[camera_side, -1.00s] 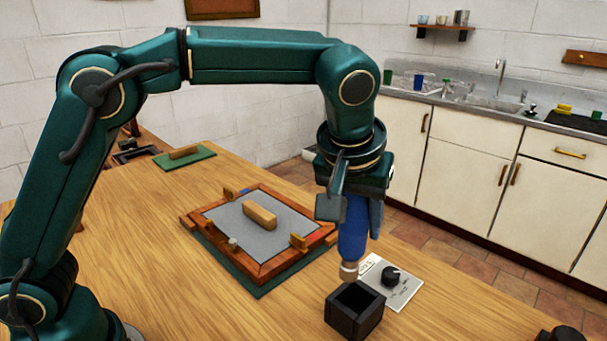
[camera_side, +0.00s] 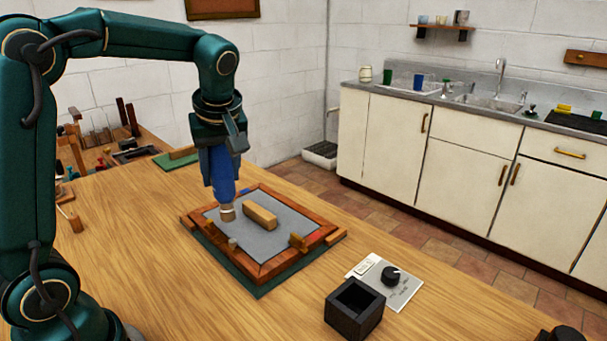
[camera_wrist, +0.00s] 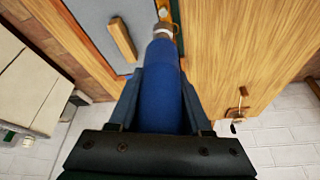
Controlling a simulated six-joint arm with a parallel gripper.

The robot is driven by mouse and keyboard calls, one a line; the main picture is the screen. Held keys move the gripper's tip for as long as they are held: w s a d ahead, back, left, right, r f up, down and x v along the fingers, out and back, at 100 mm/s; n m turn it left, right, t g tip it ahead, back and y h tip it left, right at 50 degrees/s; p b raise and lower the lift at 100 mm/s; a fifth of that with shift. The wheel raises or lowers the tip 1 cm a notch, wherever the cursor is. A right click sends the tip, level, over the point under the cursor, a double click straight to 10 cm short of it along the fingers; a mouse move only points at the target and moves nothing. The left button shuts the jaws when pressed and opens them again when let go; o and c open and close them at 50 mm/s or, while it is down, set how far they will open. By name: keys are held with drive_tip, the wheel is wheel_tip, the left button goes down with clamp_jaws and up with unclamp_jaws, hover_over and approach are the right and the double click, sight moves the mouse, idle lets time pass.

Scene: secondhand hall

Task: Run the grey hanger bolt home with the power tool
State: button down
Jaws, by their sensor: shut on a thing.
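My gripper (camera_side: 221,172) is shut on the blue power tool (camera_side: 224,190) and holds it upright, nose down, over the left part of the wood-framed grey panel (camera_side: 285,237). In the wrist view the blue body (camera_wrist: 162,95) sits between both fingers, with its tan nose (camera_wrist: 163,31) pointing away. A small pale grey stub (camera_side: 232,243), which looks like the hanger bolt, stands near the frame's near-left edge. It shows just beyond the nose in the wrist view (camera_wrist: 163,12). The nose appears apart from it; the exact gap is unclear.
A wooden block (camera_side: 260,216) lies on the panel beside the tool. Wooden clamp pieces (camera_side: 299,242) stand on the frame. An open black box (camera_side: 354,308) and a dial plate (camera_side: 402,284) are at front right. The table's front left is clear.

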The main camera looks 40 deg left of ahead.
sight(226, 205)
drive_tip(key=shift+f, duration=2.5)
drive_tip(key=shift+f, duration=1.1)
idle(2.1)
drive_tip(key=c, duration=1.1)
unclamp_jaws()
clamp_jaws()
drive_tip(key=shift+r, duration=2.55)
